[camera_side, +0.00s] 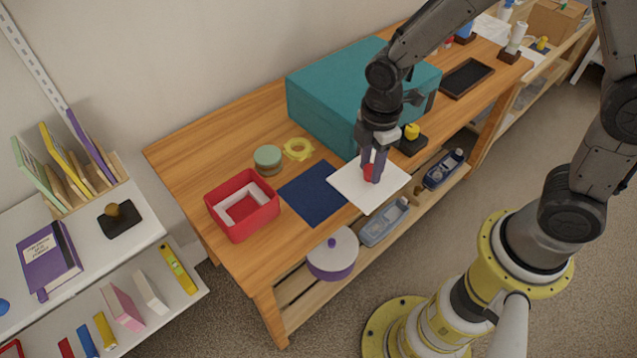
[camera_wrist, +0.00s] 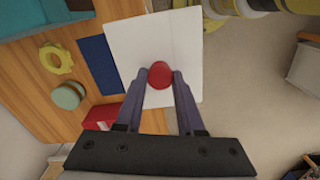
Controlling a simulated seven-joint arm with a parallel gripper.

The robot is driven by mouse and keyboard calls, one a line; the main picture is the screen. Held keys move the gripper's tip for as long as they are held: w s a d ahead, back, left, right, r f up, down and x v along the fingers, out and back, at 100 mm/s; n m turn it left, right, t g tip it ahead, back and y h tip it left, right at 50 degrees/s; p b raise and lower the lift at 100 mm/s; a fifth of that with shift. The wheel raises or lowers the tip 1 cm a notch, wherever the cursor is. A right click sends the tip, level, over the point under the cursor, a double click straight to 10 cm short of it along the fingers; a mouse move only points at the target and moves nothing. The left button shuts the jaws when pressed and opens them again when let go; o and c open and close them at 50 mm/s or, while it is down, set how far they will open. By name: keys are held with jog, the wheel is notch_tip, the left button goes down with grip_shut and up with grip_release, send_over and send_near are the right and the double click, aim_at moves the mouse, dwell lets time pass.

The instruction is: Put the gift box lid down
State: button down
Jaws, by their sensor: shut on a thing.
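The gift box lid (camera_side: 345,185) is a flat white square with a round red knob (camera_wrist: 160,75) in its middle. My gripper (camera_side: 374,168) is shut on the red knob; in the wrist view both fingertips (camera_wrist: 160,80) flank it. The lid looks level and reaches out over the table's front edge; I cannot tell its exact height above the table. The open red gift box (camera_side: 228,222) with a white inner liner stands at the table's left end, apart from the lid. In the wrist view the box is partly hidden behind my gripper.
A dark blue cloth (camera_side: 312,193) lies flat between the box and the lid. A green round tin (camera_side: 267,159) and a yellow tape ring (camera_side: 298,149) sit behind it. A large teal box (camera_side: 335,95) stands behind the lid. Bare wood shows at the table's left.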

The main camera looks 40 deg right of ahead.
jog(key=w+a+f, duration=0.1)
jog(key=w+f, duration=0.1)
jog(key=w, duration=0.1)
jog(key=w+a+f, duration=0.1)
jog(key=w+f, duration=0.2)
jog(key=w, duration=0.1)
jog(key=w+a+f, duration=0.1)
jog(key=w+f, duration=0.2)
jog(key=w, duration=0.1)
jog(key=shift+w+a+f, duration=0.1)
jog(key=shift+w+f, duration=0.3)
jog(key=shift+f, duration=0.15)
jog(key=shift+w+f, duration=0.1)
jog(key=shift+f, duration=1.45)
jog(key=shift+f, duration=0.15)
jog(key=c, duration=0.5)
grip_release()
notch_tip(320, 180, up, 13)
jog(key=shift+f, duration=0.2)
